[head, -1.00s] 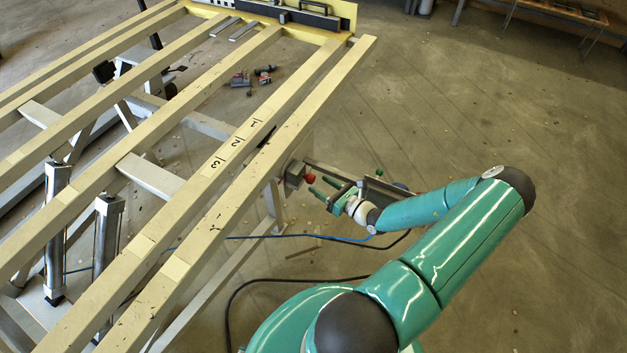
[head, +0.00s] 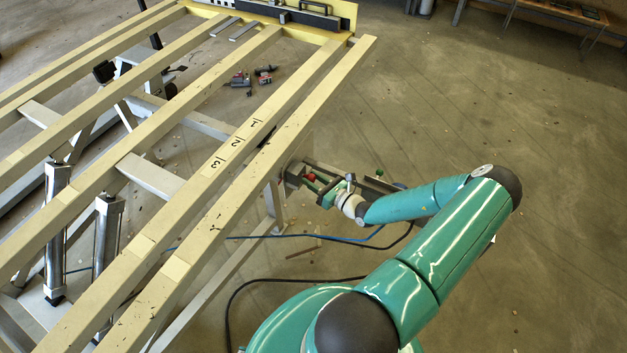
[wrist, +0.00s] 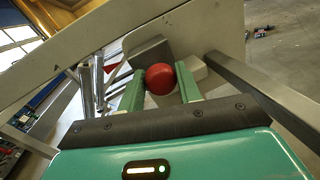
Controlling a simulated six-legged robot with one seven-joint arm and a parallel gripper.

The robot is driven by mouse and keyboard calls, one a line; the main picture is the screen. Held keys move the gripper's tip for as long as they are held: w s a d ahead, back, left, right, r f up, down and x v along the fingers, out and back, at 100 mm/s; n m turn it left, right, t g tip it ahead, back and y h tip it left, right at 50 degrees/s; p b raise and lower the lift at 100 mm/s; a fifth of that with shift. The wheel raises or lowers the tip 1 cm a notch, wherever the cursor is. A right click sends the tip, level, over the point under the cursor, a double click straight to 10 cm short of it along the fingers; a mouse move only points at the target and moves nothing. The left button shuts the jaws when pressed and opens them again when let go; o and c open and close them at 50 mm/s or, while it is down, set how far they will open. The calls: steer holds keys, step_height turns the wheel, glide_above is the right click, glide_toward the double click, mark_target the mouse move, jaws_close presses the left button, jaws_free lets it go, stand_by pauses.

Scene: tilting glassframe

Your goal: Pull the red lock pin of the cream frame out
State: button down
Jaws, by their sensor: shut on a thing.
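The red lock pin shows as a round red knob (wrist: 160,79) in the wrist view, in front of a grey block (wrist: 148,52) on the frame. In the head view the red knob (head: 311,177) is small, at the right side of the cream frame (head: 235,165). My gripper (wrist: 158,84) has its two green fingers on either side of the knob and is shut on it. In the head view my gripper (head: 318,184) reaches the knob from the right. The pin's shaft is hidden behind the knob.
A grey metal bar (wrist: 262,88) runs close to the right finger in the wrist view. Blue and black cables (head: 330,238) lie below the frame. Tools (head: 252,77) lie on the floor beyond the slats. The floor at the right is open.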

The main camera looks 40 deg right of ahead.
steer(key=shift+s+d, duration=0.3)
steer(key=shift+s, duration=0.4)
steer(key=shift+s+d, duration=0.25)
steer(key=shift+s, duration=0.45)
steer(key=c, duration=1)
jaws_free()
steer(key=shift+s, duration=0.1)
steer(key=s+d, duration=0.2)
steer(key=s, duration=1.1)
steer(key=shift+s, duration=0.25)
